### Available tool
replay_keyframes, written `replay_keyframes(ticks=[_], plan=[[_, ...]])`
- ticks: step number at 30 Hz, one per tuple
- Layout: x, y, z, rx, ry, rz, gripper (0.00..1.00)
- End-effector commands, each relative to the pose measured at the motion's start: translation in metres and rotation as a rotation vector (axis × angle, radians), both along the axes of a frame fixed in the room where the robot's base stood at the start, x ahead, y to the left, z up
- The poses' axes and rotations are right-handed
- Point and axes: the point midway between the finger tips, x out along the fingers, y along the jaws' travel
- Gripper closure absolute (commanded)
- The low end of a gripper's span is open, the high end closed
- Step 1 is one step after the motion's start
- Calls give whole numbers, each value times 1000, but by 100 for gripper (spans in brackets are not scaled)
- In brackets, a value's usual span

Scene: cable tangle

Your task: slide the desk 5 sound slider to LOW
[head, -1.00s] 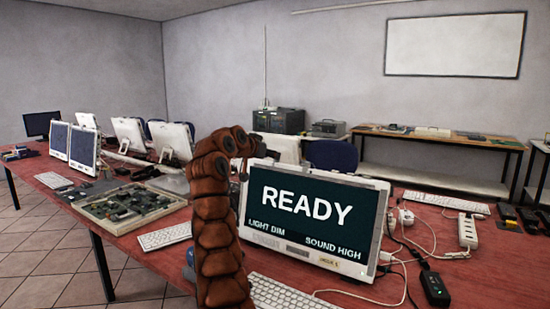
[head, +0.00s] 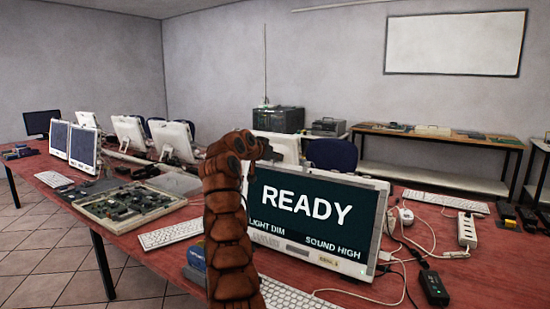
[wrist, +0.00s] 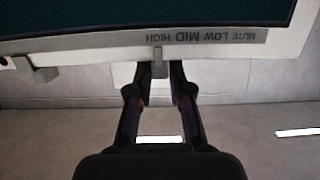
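In the wrist view, which is upside down, a bezel strip reads MUTE, LOW, MID, HIGH (wrist: 208,37). The small grey slider knob (wrist: 157,62) stands at the HIGH end. My gripper (wrist: 159,70) has its two fingers apart, one on each side of the knob; I cannot tell whether they touch it. In the head view the white-framed monitor (head: 312,212) shows READY, LIGHT DIM and SOUND HIGH.
A second grey knob (wrist: 45,73) sits on the bezel at the left of the wrist view. Around the monitor on the red table are a keyboard (head: 290,293), a circuit-board tray (head: 127,206), a power strip (head: 467,230), cables and a black adapter (head: 433,288).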

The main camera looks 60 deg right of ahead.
Motion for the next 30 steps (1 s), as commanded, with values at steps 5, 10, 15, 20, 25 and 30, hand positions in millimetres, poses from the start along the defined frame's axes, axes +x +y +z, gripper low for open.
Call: replay_keyframes(ticks=[5, 10, 15, 20, 25, 30], plan=[[0, 0, 0, 0, 0, 0, 100], [0, 0, 0, 0, 0, 0, 100], [0, 0, 0, 0, 0, 0, 100], [0, 0, 0, 0, 0, 0, 100], [7, 0, 4, 1, 1, 0, 100], [22, 0, 7, 0, 1, -1, 100]])
